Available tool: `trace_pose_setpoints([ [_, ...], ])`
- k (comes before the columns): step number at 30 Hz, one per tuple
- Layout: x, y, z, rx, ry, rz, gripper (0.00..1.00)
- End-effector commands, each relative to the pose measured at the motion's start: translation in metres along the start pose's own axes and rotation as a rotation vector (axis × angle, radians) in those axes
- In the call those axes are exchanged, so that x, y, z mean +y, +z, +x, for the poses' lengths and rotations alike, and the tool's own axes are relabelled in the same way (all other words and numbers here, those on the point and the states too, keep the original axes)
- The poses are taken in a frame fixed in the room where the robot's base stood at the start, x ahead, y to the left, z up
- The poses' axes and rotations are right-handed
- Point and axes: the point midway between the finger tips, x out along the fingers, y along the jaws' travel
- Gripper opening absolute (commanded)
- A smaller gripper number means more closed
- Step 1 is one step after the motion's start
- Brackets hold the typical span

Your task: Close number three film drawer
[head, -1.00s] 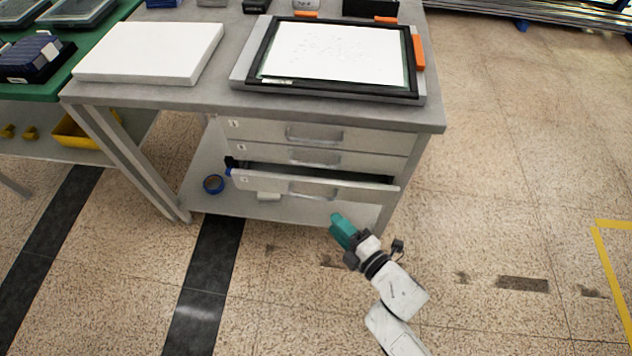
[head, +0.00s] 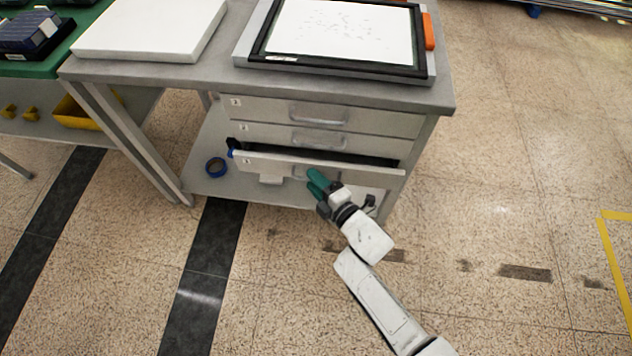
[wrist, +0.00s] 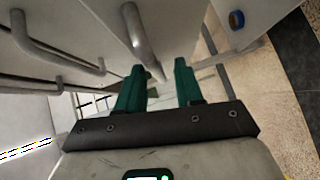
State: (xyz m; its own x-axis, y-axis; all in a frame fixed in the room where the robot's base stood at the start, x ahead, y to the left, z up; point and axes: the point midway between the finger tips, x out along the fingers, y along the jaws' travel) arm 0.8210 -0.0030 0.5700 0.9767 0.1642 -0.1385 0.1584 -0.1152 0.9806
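The number three film drawer (head: 270,163) is the lowest of the stack under the bench. It stands pulled out, with a dark gap showing behind its front. Its bar handle (wrist: 140,42) shows just ahead of the fingers in the wrist view. My gripper (head: 316,180) has teal fingers and is in front of this drawer, near its handle, which it partly hides in the head view. In the wrist view my gripper (wrist: 158,75) has its fingers apart with nothing between them. I cannot tell whether a finger touches the drawer.
Two upper drawers (head: 375,118) (head: 370,143) look shut. The bench top (head: 215,82) carries a white slab (head: 150,28) and a black-framed light panel (head: 340,66). A blue tape roll (head: 216,167) lies on the lower shelf. The floor to the right is clear.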

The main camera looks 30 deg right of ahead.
Motion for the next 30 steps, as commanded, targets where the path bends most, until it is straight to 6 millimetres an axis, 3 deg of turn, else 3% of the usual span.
trace_pose_setpoints([
  [3,0.0001,-0.0001,-0.0001,0.000,0.000,0.000,0.35],
  [14,0.0000,-0.0002,-0.0003,0.000,0.000,-0.001,0.01],
  [30,0.0002,0.0008,0.0007,0.000,-0.001,-0.001,0.00],
])
